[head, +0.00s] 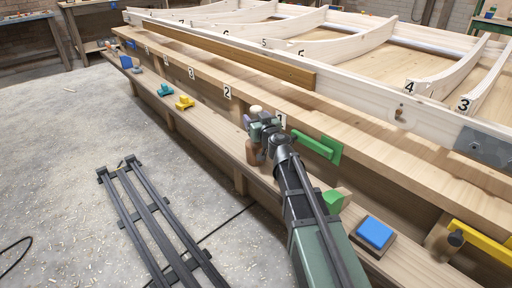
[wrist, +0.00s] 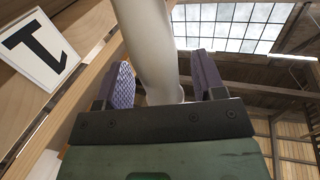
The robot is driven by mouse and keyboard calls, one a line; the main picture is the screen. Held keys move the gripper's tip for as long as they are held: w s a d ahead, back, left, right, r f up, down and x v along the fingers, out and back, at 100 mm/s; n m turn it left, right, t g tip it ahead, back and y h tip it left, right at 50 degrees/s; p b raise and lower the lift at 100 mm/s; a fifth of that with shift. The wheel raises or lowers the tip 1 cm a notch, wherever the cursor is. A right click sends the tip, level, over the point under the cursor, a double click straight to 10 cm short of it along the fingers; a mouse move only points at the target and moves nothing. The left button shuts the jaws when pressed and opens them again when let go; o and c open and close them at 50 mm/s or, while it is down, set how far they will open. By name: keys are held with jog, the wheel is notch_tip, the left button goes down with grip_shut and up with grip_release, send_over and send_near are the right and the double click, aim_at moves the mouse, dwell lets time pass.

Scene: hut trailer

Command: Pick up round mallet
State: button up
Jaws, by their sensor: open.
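The round mallet shows in the wrist view as a smooth pale shaft (wrist: 150,45) between the two purple jaws of my gripper (wrist: 163,72). The jaws are apart, and a gap shows on the shaft's right. In the head view, a cream rounded end (head: 256,109) rises just above my gripper (head: 254,121). A brown rounded piece (head: 252,151) shows below the gripper at the shelf's front edge; it looks like part of the mallet, but my gripper hides the join.
A low wooden shelf (head: 210,115) carries yellow (head: 184,103) and teal (head: 165,90) tools to the left. A green bracket (head: 318,146) and a blue-topped block (head: 375,234) are to the right. The number 1 plate (wrist: 32,48) stands close by. The floor at left is partly open.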

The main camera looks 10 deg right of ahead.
jog(key=shift+w+a, duration=0.1)
jog(key=shift+w, duration=0.3)
jog(key=shift+s, duration=0.1)
grip_shut()
